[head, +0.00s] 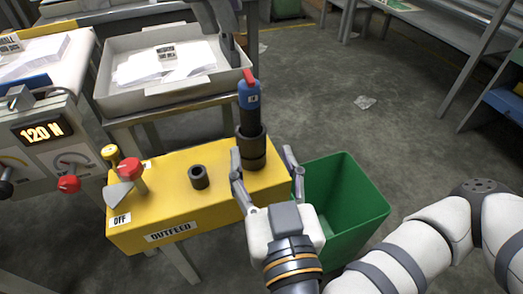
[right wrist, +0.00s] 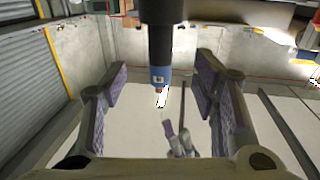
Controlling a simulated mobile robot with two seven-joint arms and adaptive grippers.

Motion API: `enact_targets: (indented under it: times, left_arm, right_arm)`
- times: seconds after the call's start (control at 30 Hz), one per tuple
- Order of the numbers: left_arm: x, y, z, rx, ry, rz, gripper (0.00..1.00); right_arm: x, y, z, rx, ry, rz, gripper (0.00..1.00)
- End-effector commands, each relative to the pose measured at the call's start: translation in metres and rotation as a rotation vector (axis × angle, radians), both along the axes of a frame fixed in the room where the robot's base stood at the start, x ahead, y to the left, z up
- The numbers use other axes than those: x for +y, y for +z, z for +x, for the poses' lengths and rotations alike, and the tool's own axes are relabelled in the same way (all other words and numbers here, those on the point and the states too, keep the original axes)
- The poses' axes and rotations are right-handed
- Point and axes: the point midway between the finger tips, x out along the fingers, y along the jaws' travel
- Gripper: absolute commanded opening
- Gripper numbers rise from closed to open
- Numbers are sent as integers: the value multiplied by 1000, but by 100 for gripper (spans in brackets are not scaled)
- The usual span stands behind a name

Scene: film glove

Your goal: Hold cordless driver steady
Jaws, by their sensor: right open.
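The cordless driver, as I take it, is a blue and black upright tool (head: 249,97) with a red top. It stands in a dark stepped collar (head: 251,152) on the yellow outfeed block (head: 215,215). My right gripper (head: 261,152) is open, its fingers on either side of the collar, with gaps. In the right wrist view the driver (right wrist: 160,45) hangs between the spread fingers (right wrist: 155,85), touching neither. A grey jaw-like shape at the top edge of the head view seems to be my left gripper (head: 222,35). It is cut off and its opening is unclear.
The block carries a short black socket (head: 199,177), a red knob (head: 130,169) and an OFF label. A green bin (head: 350,210) stands right of it. Behind is a grey tray (head: 117,103) of papers.

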Motion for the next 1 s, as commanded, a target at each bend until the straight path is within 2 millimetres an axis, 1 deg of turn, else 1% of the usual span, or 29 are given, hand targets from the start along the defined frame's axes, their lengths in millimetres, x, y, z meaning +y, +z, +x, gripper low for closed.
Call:
enact_targets:
  times: [0.3,0.4,0.5,0.6,0.87,0.9,0.97,1.0]
  left_arm:
    - [0,0,0,0,0,0,33]
    - [0,0,0,0,0,0,33]
    - [0,0,0,0,0,0,33]
    - [0,0,0,0,0,0,33]
    - [0,0,0,0,0,0,33]
    - [0,0,0,0,0,0,33]
    - [0,0,0,0,0,0,33]
    - [0,0,0,0,0,0,33]
  right_arm:
    - [10,-1,73,2,-3,-1,54]
    - [13,-1,92,3,-2,0,54]
    - [16,-1,104,3,1,0,54]
    - [17,-1,110,3,2,-1,54]
    - [18,-1,111,3,3,0,54]
    - [18,-1,111,3,3,0,45]
    - [18,-1,111,3,3,0,31]
    - [18,-1,111,3,3,0,22]
